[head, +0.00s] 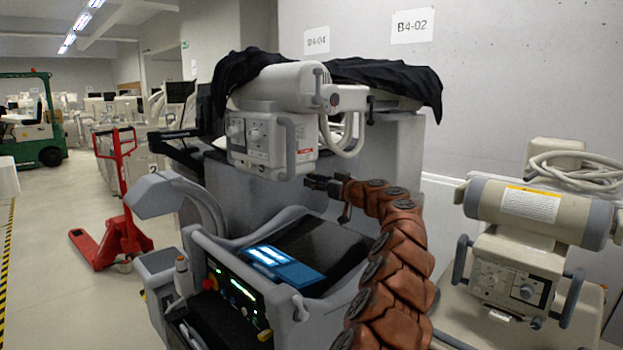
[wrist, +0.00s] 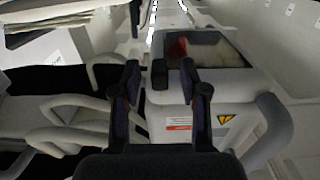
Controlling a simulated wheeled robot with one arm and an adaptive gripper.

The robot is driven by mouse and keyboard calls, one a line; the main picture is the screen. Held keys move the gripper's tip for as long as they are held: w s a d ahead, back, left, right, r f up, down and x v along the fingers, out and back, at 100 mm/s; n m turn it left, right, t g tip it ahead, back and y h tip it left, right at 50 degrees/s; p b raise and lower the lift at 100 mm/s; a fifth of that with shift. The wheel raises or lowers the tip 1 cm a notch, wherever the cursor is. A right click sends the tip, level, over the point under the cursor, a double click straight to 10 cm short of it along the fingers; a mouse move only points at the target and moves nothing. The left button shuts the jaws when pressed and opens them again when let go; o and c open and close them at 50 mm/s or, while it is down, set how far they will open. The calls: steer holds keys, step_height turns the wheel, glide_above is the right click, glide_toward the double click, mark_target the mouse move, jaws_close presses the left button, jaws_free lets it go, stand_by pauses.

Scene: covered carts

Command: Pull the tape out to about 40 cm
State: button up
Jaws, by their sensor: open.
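The tube head's control box (head: 255,140), pale with knobs and grey handles, hangs from the covered cart at centre. It also shows in the wrist view (wrist: 232,92), with a dark window, a red-and-white label (wrist: 180,127) and a yellow warning triangle (wrist: 226,119). My gripper (head: 322,187) is just below and right of the box in the head view. In the wrist view, my gripper (wrist: 160,70) has its two dark fingers apart, with no held object visible between them.
The cart's grey body (head: 385,150) stands behind my gripper, partly under a black cover (head: 395,75). Looped cables (head: 350,138) hang beside the box. A second, similar unit (head: 510,262) stands at right. A red pallet truck (head: 120,230) stands on the open floor at left.

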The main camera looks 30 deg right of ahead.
steer(key=shift+p+x, duration=0.35)
steer(key=shift+x, duration=0.65)
steer(key=shift+c, duration=0.2)
steer(key=shift+w, duration=0.1)
jaws_close()
